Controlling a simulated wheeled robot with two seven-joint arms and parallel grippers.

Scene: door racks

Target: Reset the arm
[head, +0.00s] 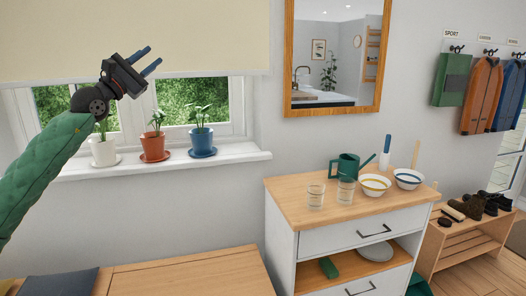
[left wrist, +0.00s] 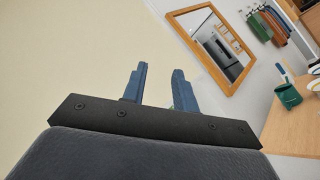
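My left arm, in a green sleeve, reaches up from the left in the head view. Its gripper (head: 148,61) is raised in front of the cream blind, above the window sill. The two blue fingers are apart with nothing between them. The left wrist view also shows the fingers (left wrist: 158,88) apart and empty. My right gripper is in neither view.
Potted plants in white (head: 103,152), orange (head: 153,147) and blue (head: 202,140) pots stand on the sill. A dresser (head: 285,232) at right holds a green watering can (head: 345,166), glasses and bowls. A wood-framed mirror (head: 289,60) hangs above. Coats hang far right.

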